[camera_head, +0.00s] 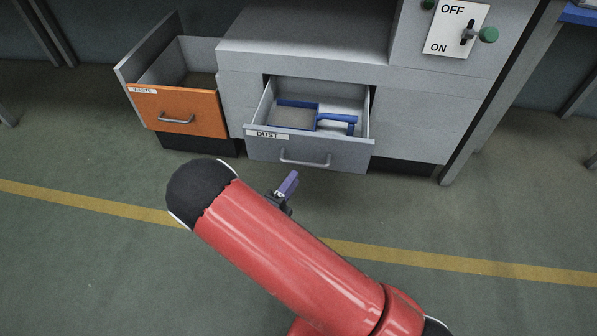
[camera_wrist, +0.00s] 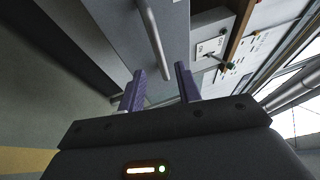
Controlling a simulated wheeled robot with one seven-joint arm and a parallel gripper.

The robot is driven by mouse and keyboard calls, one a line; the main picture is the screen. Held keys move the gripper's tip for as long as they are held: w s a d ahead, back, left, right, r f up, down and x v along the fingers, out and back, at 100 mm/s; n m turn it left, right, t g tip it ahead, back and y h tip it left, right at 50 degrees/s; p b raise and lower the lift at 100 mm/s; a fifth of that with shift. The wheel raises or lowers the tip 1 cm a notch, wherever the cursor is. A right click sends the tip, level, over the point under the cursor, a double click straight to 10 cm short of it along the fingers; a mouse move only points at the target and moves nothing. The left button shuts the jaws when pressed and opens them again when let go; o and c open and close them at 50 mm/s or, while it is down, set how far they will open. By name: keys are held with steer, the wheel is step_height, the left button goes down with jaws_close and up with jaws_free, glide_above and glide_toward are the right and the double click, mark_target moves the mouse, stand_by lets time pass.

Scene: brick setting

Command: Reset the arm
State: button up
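My red arm reaches across the lower middle of the head view, with its dark rounded joint at the left end. My gripper (camera_wrist: 161,76) shows two purple fingers standing apart with nothing between them.
The DUST drawer stands open with a blue dustpan-like tool (camera_head: 297,117) inside. An orange-fronted WASTE drawer (camera_head: 205,121) is open at left. A panel with an OFF/ON switch (camera_head: 467,36) is at upper right. Green floor with a yellow line (camera_head: 93,201) is clear in front.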

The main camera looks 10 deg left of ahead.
steer(key=shift+s+a+f, duration=0.1)
steer(key=shift+s+a, duration=0.05)
steer(key=shift+s, duration=0.2)
stand_by(0.3)
steer(key=s+d+r+m+g+h, duration=0.2)
steer(key=d+r+m+g, duration=0.6)
steer(key=d+m, duration=0.4)
steer(key=s+d+r+m+g+h, duration=0.1)
steer(key=s+d+r+m+g, duration=0.1)
steer(key=d+r+m+g, duration=0.85)
steer(key=s+d+r+m+t+y, duration=0.1)
steer(key=s+r+m+t+y, duration=0.2)
steer(key=m, duration=1)
steer(key=s+d+r+m+t+y+p, duration=0.1)
steer(key=s+r+m+t+y, duration=0.2)
steer(key=m, duration=0.9)
steer(key=s+r+y, duration=0.3)
steer(key=s+y, duration=0.2)
steer(key=s, duration=0.1)
steer(key=shift+s+d+r+m, duration=0.15)
steer(key=shift+s+r+m, duration=0.1)
steer(key=shift+s+m, duration=0.15)
